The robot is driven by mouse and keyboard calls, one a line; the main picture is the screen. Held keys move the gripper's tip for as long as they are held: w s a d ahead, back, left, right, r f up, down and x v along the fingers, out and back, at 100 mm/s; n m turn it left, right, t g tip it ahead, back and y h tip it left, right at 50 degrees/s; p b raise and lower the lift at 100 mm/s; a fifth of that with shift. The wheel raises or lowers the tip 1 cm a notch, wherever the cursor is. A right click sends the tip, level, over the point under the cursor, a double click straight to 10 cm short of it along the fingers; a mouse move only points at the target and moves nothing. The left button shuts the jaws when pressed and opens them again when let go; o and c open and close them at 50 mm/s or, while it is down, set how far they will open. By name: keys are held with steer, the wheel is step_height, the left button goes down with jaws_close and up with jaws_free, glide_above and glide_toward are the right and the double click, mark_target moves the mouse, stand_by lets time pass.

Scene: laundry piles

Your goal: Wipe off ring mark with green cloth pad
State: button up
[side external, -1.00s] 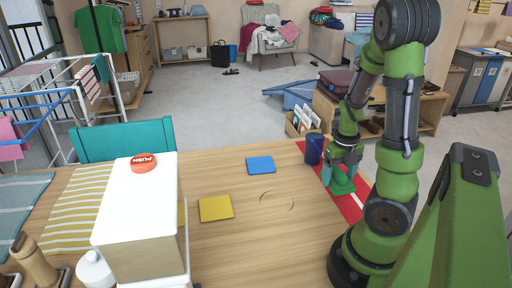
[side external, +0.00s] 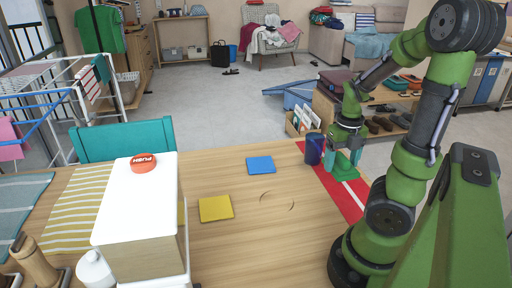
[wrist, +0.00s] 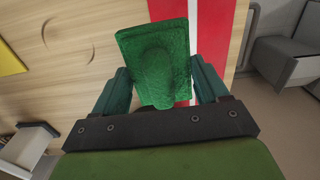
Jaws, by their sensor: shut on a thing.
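The green cloth pad (wrist: 155,45) is a flat rectangle with a raised grip in the middle. The ring mark (side external: 291,201) is a faint, partly broken brown ring on the wooden table, left of and nearer than the pad. In the wrist view the ring mark (wrist: 90,52) also shows left of the pad.
A dark blue cup (side external: 314,148) stands close left of my gripper. A blue square (side external: 261,165) and a yellow square (side external: 216,208) lie flat left of the ring mark. A white box with a red push button (side external: 143,163) stands farther left. The wood around the mark is clear.

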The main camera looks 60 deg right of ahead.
steer(key=w+a+n, duration=0.4)
steer(key=w+a, duration=0.1)
steer(key=w, duration=0.3)
steer(key=n, duration=0.5)
glide_toward(262, 204)
steer(key=shift+s+d+f, duration=0.1)
steer(key=shift+s+f, duration=0.05)
steer(key=shift+f, duration=3.15)
steer(key=shift+s+d, duration=0.25)
steer(key=shift+d, duration=0.05)
steer(key=shift+c, duration=0.4)
steer(key=shift+s+d, duration=2.55)
steer(key=shift+w+a, duration=2.9)
steer(key=shift+s+d, duration=2.95)
steer(key=shift+w+a, duration=3)
step_height(262, 204, up, 8)
steer(key=shift+s+d+r, duration=0.1)
steer(key=shift+d, duration=0.1)
